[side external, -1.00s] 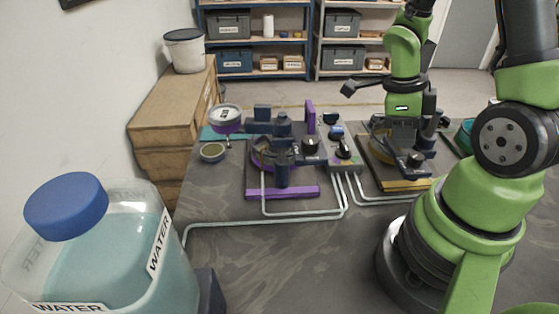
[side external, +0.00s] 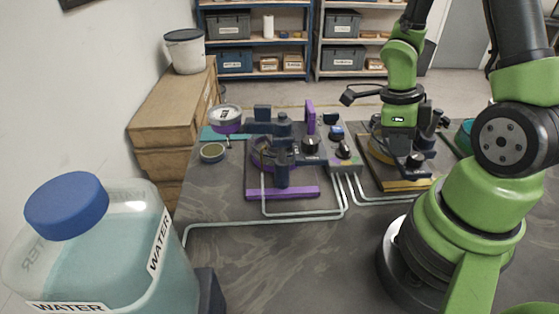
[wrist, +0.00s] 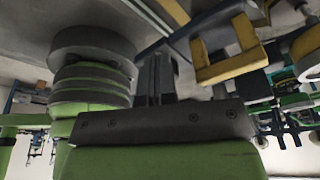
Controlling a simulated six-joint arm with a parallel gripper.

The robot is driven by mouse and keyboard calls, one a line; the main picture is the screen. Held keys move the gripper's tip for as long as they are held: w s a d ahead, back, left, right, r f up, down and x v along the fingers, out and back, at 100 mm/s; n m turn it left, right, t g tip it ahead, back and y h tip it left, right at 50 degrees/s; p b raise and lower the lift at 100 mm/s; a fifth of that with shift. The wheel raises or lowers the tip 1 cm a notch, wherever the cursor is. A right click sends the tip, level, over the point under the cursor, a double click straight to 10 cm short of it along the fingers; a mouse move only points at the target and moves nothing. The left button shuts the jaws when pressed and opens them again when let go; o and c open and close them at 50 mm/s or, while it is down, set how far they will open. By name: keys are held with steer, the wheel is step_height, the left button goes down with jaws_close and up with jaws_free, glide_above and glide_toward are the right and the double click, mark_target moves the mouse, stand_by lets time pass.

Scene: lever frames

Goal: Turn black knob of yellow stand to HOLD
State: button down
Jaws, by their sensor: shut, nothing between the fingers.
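The yellow stand (side external: 405,186) is at the right of the bench in the side external view, with a yellow front edge and dark fittings. A dark knob-like part (side external: 416,161) sits near its front right; its setting and any HOLD mark are too small to read. My gripper points down over this stand, and its fingers blend with the dark fittings there. In the wrist view my gripper (wrist: 157,60) has its fingers together and empty. A yellow bracket (wrist: 230,55) of the stand shows to their right. I cannot tell whether the fingers touch anything.
A purple stand (side external: 282,193) with dark knobs and a lever stands to the left. Pale pipes (side external: 270,219) run along the bench in front. A large water container (side external: 105,255) is at the front left. The bench front middle is clear.

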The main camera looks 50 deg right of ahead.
steer(key=shift+w+d+f, duration=0.1)
steer(key=shift+d+f, duration=0.25)
steer(key=shift+d, duration=0.05)
steer(key=shift+w, duration=0.2)
steer(key=s+v, duration=0.1)
steer(key=v, duration=0.5)
stand_by(0.6)
steer(key=shift+r, duration=0.25)
steer(key=shift+a+x, duration=0.25)
steer(key=shift+x, duration=1.35)
steer(key=shift+a+x, duration=0.2)
steer(key=shift+x, duration=1.4)
steer(key=shift+w, duration=0.15)
